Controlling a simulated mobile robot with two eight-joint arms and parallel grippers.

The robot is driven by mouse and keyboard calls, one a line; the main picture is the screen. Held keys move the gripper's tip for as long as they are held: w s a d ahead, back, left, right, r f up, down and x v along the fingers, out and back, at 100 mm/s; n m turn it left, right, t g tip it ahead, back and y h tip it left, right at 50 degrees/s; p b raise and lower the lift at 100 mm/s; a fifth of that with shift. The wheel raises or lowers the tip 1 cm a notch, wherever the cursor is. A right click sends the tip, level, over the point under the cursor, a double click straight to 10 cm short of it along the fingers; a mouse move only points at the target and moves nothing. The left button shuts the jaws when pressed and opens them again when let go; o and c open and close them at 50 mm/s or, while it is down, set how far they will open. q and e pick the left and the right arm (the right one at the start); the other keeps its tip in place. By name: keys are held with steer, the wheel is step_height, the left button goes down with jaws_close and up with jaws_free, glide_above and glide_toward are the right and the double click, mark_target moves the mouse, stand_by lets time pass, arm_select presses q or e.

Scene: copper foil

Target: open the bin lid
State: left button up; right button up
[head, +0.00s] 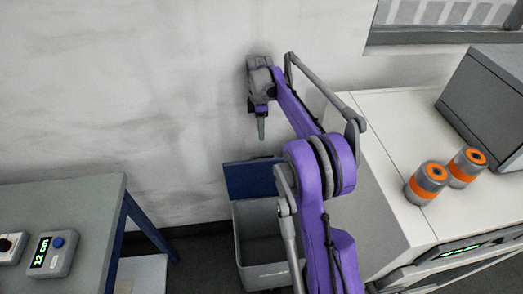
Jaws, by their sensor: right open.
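The bin (252,252) is a grey box on the floor between the two benches. Its blue lid (248,181) stands raised at the back of the bin, near the wall, and the bin's opening shows in front of it. My right arm hides the right part of the bin and the lid's right edge. My right gripper (261,130) is open and empty, pointing down above the lid and apart from it in the picture. My left gripper is out of view.
A grey table (75,205) with a device reading "12 cm" (52,254) is at the left. A white cabinet (385,195) at the right carries two orange-banded cans (426,184) (466,168) and a grey box (488,100). The pale wall (130,90) is close behind the bin.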

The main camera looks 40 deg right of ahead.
steer(key=f, duration=1.1)
steer(key=shift+s, duration=0.35)
jaws_close()
stand_by(1.0)
